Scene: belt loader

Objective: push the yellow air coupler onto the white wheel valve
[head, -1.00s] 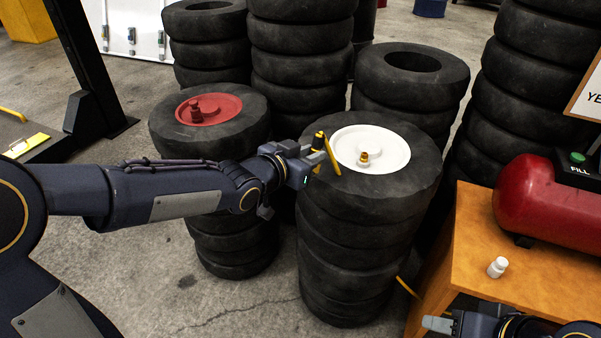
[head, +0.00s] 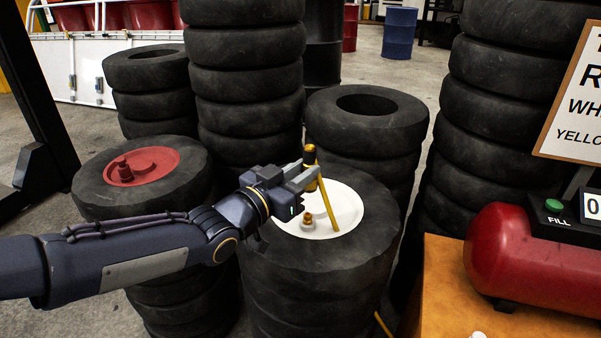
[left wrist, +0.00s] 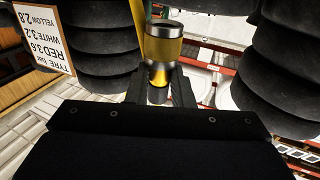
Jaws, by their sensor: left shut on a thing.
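The yellow air coupler (head: 310,173) is held upright between the fingers of my left gripper (head: 303,177), which is shut on it. The coupler, with a dark band and a yellow hose (head: 333,207) hanging beside it, appears above the white wheel (head: 340,205). The brass-coloured white wheel valve (head: 307,220) stands on the hub, lower in the picture than the coupler and apart from it. In the left wrist view the coupler (left wrist: 162,50) sits between the left fingertips (left wrist: 160,90); the valve cannot be made out there. My right gripper is out of view.
A red wheel (head: 141,166) lies on the tyre stack to the left. Taller tyre stacks (head: 245,70) stand behind and right. A red air tank (head: 520,255) with a green FILL button (head: 553,205) rests on an orange table (head: 440,290). A sign (head: 575,100) stands at right.

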